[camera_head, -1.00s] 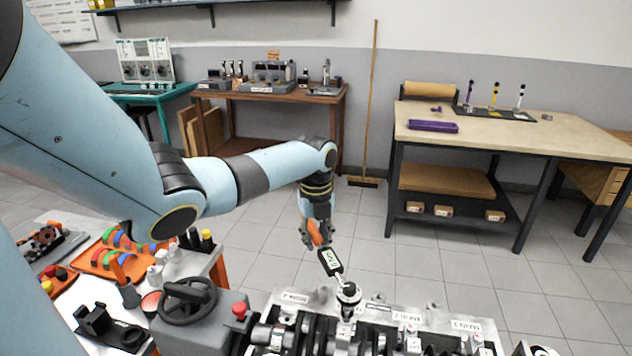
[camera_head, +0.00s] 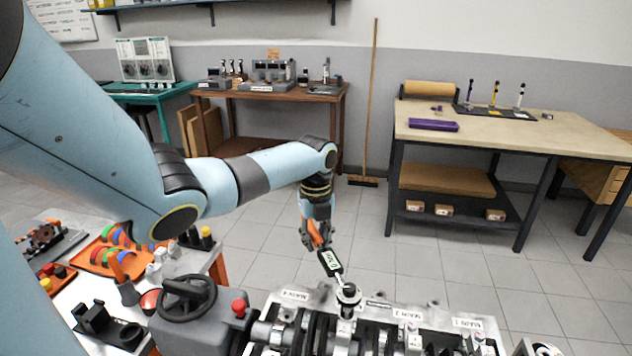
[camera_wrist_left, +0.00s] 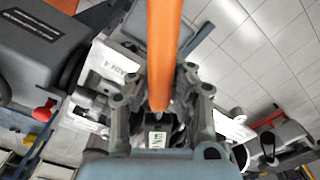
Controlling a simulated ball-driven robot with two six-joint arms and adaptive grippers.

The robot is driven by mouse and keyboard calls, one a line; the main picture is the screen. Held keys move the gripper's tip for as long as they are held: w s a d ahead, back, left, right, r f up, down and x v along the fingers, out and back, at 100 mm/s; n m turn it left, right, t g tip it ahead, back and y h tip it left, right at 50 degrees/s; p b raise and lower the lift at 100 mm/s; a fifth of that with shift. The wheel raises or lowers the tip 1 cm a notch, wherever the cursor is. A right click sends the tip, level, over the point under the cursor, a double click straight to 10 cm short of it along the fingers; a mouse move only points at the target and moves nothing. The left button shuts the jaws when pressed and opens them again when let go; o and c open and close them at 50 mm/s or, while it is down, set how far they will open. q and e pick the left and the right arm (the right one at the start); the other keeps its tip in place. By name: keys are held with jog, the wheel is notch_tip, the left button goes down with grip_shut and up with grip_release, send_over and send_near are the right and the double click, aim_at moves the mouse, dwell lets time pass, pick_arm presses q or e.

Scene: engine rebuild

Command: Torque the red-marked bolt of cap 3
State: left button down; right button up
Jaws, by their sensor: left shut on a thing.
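My left gripper (camera_head: 316,240) is shut on the orange handle of a torque wrench (camera_head: 330,263). The wrench slants down to the right, with a dark display box in its middle. Its round head (camera_head: 348,294) sits over the engine block (camera_head: 378,306), between the MAIN 4 and MAIN 2 labels. The head hides the bolt beneath, so I cannot see a red mark or how it is seated. In the left wrist view the orange handle (camera_wrist_left: 162,50) runs between my fingers, with the block blurred behind. My right gripper is not in view.
A grey fixture with a black handwheel (camera_head: 186,298) and red knob (camera_head: 239,308) stands left of the block. A side table with an orange tray (camera_head: 100,259) lies farther left. Open floor separates the block from the back benches (camera_head: 520,135).

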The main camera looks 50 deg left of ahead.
pick_arm(q)
jog(key=shift+f+b, duration=0.45)
jog(key=shift+f, duration=0.15)
dwell(0.5)
jog(key=shift+w, duration=0.25)
jog(key=shift+w+d+m+b, duration=0.3)
jog(key=shift+w+m+b, duration=0.3)
jog(key=shift+b, duration=0.2)
jog(key=shift+w, duration=0.15)
jog(key=shift+w+d+m+b, duration=0.35)
jog(key=shift+w+m+b, duration=0.25)
jog(key=shift+w+b, duration=0.1)
dwell(0.4)
